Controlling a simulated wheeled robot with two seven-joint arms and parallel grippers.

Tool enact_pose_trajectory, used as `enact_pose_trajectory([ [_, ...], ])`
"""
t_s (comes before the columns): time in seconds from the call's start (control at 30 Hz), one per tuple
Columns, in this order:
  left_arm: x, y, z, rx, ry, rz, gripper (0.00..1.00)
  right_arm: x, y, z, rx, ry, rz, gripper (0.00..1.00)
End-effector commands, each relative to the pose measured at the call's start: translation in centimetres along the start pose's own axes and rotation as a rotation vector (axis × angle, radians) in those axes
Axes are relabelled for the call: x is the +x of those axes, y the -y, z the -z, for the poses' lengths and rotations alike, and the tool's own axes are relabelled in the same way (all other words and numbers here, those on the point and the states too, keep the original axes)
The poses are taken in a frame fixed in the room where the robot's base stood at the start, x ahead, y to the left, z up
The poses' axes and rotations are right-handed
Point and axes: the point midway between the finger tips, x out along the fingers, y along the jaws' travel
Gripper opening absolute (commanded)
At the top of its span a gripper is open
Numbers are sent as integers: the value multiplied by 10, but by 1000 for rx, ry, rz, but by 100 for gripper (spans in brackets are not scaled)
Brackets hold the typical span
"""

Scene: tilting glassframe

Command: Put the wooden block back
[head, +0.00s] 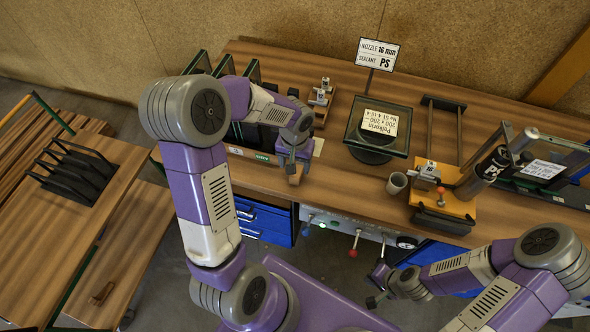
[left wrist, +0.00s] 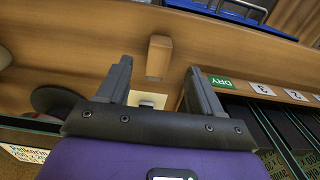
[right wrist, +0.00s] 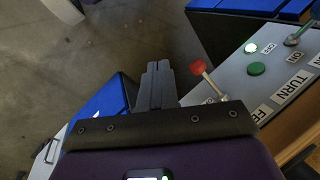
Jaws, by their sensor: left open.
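The small wooden block (head: 296,176) stands near the front edge of the workbench, just in front of my left gripper (head: 290,160). In the left wrist view the block (left wrist: 158,58) is between the lines of the two open fingers (left wrist: 155,80), around or just beyond their tips; I cannot tell whether they touch it. A white patch (left wrist: 150,101) lies on the bench next to the block. My right gripper (head: 376,298) hangs low in front of the bench; in the right wrist view its fingers (right wrist: 158,85) are together and nothing shows between them.
A rack of dark glass panes (head: 252,75) with a green DRY label (left wrist: 220,82) stands beside the block. A glass pane on a round stand (head: 378,125), a grey cup (head: 396,183) and an orange-based fixture (head: 443,205) are to the right.

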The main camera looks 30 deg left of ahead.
Motion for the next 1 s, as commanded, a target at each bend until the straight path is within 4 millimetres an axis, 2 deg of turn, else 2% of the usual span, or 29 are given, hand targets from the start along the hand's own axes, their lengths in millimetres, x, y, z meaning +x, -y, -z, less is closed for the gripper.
enact_pose_trajectory([
  [0.03,-12,0,1,1,-4,-1,66,-3,1,0,0,0,0,0],
  [0.1,-24,0,0,2,-4,-1,66,-4,2,0,0,0,0,0],
  [0.3,-44,0,0,1,0,0,66,-7,2,0,0,0,0,0],
  [1.0,-46,0,0,1,1,0,66,-6,2,0,0,0,0,0],
])
